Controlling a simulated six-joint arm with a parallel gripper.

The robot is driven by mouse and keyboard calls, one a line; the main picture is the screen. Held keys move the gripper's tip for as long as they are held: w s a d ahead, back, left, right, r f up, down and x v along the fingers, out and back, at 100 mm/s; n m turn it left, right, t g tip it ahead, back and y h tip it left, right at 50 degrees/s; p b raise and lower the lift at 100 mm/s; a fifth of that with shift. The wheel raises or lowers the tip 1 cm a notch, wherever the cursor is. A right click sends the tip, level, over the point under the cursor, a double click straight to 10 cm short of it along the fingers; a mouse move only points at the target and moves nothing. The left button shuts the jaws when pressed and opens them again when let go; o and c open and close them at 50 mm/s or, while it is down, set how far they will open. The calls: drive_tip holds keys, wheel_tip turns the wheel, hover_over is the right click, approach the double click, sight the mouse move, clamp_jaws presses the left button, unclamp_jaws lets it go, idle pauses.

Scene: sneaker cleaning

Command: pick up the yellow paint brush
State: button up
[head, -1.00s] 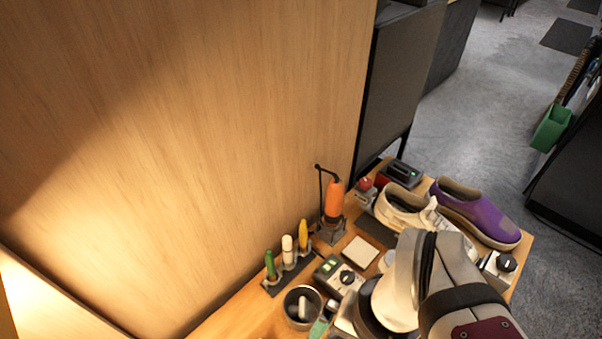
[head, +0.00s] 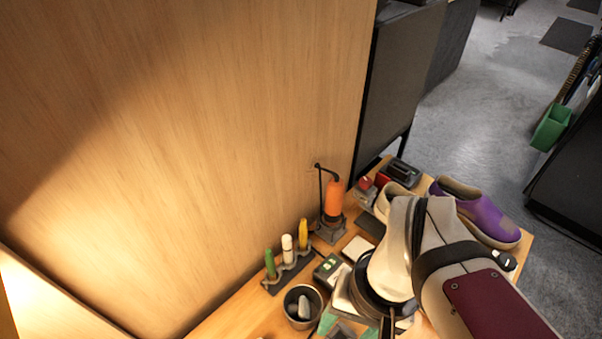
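The yellow paint brush (head: 303,234) stands upright at the right end of a small dark rack (head: 290,271) beside the wooden wall. A white-handled tool (head: 287,248) and a green-handled one (head: 269,263) stand in the same rack, to its left. My arm reaches over the right part of the table. My gripper (head: 388,326) seems to show only as a dark strip at the bottom edge. Its fingers cannot be made out. It is apart from the brush, to the right and nearer the camera.
An orange tool (head: 333,198) on a dark stand is just right of the rack. A grey cup (head: 303,307) with something inside stands in front. A small boxy device (head: 328,268), a light square pad (head: 358,248) and a purple shoe (head: 483,216) crowd the table (head: 250,317).

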drive_tip(key=w+a+r+n, duration=0.2)
drive_tip(key=w+r+n, duration=0.1)
drive_tip(key=w+n, duration=0.85)
drive_tip(key=n+h, duration=0.2)
drive_tip(key=n, duration=0.7)
hover_over(303, 232)
wheel_tip(303, 232, down, 2)
drive_tip(key=shift+n, duration=0.55)
drive_tip(key=f, duration=1.5)
drive_tip(key=shift+w+f, duration=0.2)
drive_tip(key=shift+w, duration=0.15)
drive_tip(key=shift+f, duration=0.45)
clamp_jaws()
